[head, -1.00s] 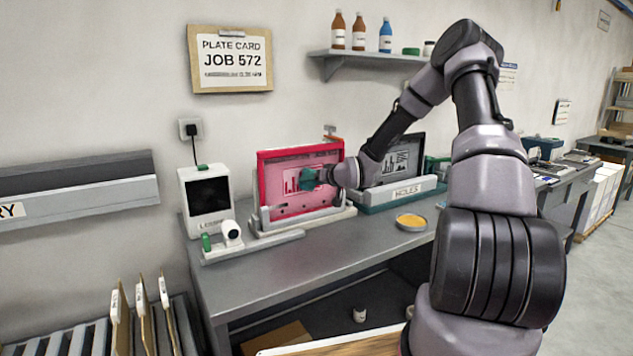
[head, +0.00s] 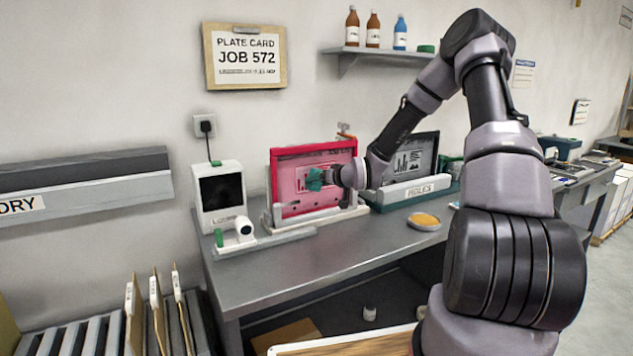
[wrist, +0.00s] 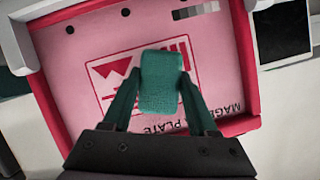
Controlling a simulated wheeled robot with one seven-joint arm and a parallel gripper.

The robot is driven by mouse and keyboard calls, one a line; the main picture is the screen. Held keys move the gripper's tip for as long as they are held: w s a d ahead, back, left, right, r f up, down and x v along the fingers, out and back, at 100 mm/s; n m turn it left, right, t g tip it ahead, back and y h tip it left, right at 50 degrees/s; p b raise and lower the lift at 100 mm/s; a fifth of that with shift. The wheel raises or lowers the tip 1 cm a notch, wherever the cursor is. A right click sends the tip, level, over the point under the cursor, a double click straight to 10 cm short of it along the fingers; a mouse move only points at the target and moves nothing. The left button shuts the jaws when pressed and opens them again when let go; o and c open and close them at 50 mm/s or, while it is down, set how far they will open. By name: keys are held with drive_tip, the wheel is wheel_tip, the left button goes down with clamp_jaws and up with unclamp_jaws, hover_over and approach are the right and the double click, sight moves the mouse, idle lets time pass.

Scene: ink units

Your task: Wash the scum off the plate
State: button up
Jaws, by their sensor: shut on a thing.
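The plate (head: 290,198) stands nearly upright in a white holder on the bench, a pink sheet in a red frame with dark red printed marks. The wrist view shows its pink face (wrist: 75,60) close up. My gripper (head: 327,177) is in front of the plate, shut on a green sponge (head: 313,179). In the wrist view the sponge (wrist: 160,82) sits between the fingers over the printed design and hides part of it. I cannot tell whether the sponge touches the plate. I cannot make out any scum on the visible face.
A screen unit (head: 220,195) and a small white camera-like device (head: 244,229) stand left of the plate. The bench front (head: 290,265) is clear.

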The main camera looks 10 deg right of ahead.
drive_tip(key=shift+s+d, duration=0.25)
drive_tip(key=shift+s, duration=0.5)
drive_tip(key=shift+s+d, duration=0.2)
drive_tip(key=shift+s, duration=0.55)
drive_tip(key=shift+s+d, duration=0.25)
drive_tip(key=shift+s, duration=0.5)
drive_tip(key=shift+s, duration=0.1)
drive_tip(key=s, duration=0.1)
drive_tip(key=s+d, duration=0.1)
drive_tip(key=shift+s, duration=0.3)
